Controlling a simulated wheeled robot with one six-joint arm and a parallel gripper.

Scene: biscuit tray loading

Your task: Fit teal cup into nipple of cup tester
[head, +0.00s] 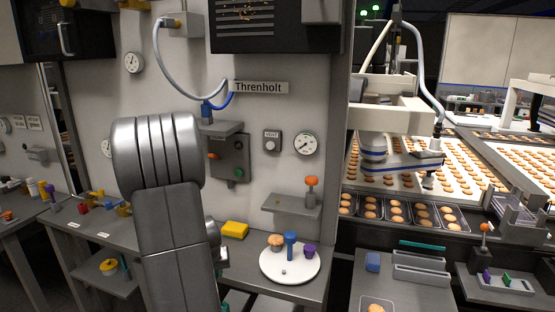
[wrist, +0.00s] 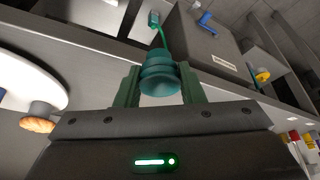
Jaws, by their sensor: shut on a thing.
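In the wrist view my gripper (wrist: 160,92) is shut on the teal cup (wrist: 160,74), a ribbed bellows cup held between two dark green fingers. Beyond the cup, a thin teal line leads to a small teal piece (wrist: 154,19); I cannot tell whether it touches the cup. A dark grey box (wrist: 200,45) with a white label and a blue lever (wrist: 207,20) is just beyond, to the right. I cannot tell for sure which fixture is the cup tester, and no nipple is clear. In the head view my arm hides the gripper and the cup.
A white round plate (head: 284,277) bears a biscuit, a blue post (head: 290,246) and a purple cup (head: 310,251). A small wall shelf (head: 291,206) carries an orange-topped piece (head: 311,183). Biscuit trays and a conveyor are at the right.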

